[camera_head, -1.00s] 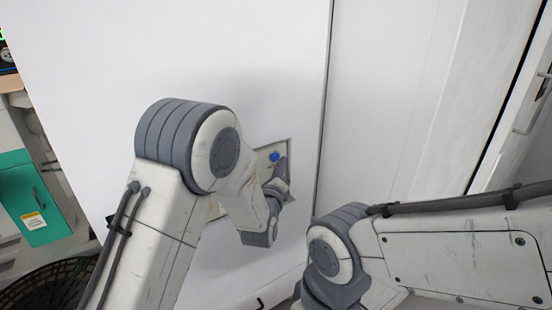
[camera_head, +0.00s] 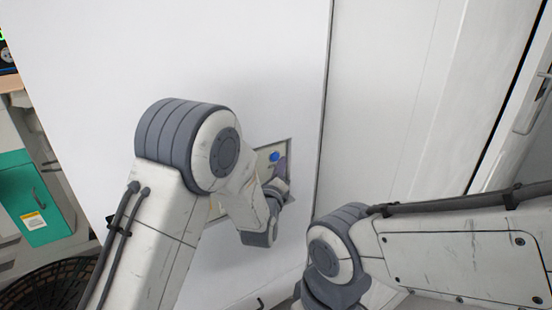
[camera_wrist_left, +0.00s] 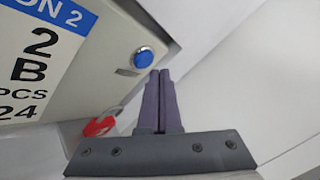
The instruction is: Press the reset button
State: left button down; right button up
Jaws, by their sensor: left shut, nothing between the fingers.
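A round blue button (camera_head: 274,157) sits on a pale panel (camera_head: 262,160) set into the white wall. The button also shows in the left wrist view (camera_wrist_left: 143,58), near the panel's corner with a small plate below it. My left gripper (camera_head: 281,163) is at the panel, partly hidden behind its own wrist in the head view. In the left wrist view its purple fingers (camera_wrist_left: 160,74) are shut and empty, their tips just below and right of the button. I cannot tell whether they touch anything. My right gripper is out of view.
A label (camera_wrist_left: 42,50) reading "2 B" is on the panel, and a red part (camera_wrist_left: 100,126) shows near its lower edge. A teal box (camera_head: 33,205) and a dark basket (camera_head: 45,285) are at the left. The white wall (camera_head: 260,60) around the panel is bare.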

pick_arm(q)
jog(key=shift+w+a, duration=0.1)
dwell(0.5)
jog(key=shift+w+a, duration=0.15)
jog(key=shift+w, duration=0.1)
jog(key=shift+w+a, duration=0.25)
jog(key=shift+w, duration=0.1)
dwell(0.6)
dwell(0.4)
jog(key=shift+s+d+b, duration=0.3)
jog(key=shift+s+d, duration=0.15)
jog(key=shift+s, duration=0.25)
jog(key=s+d, duration=0.2)
jog(key=s, duration=0.2)
jog(key=shift+s+d, duration=0.1)
jog(key=shift+d, duration=0.3)
jog(key=shift+a, duration=0.1)
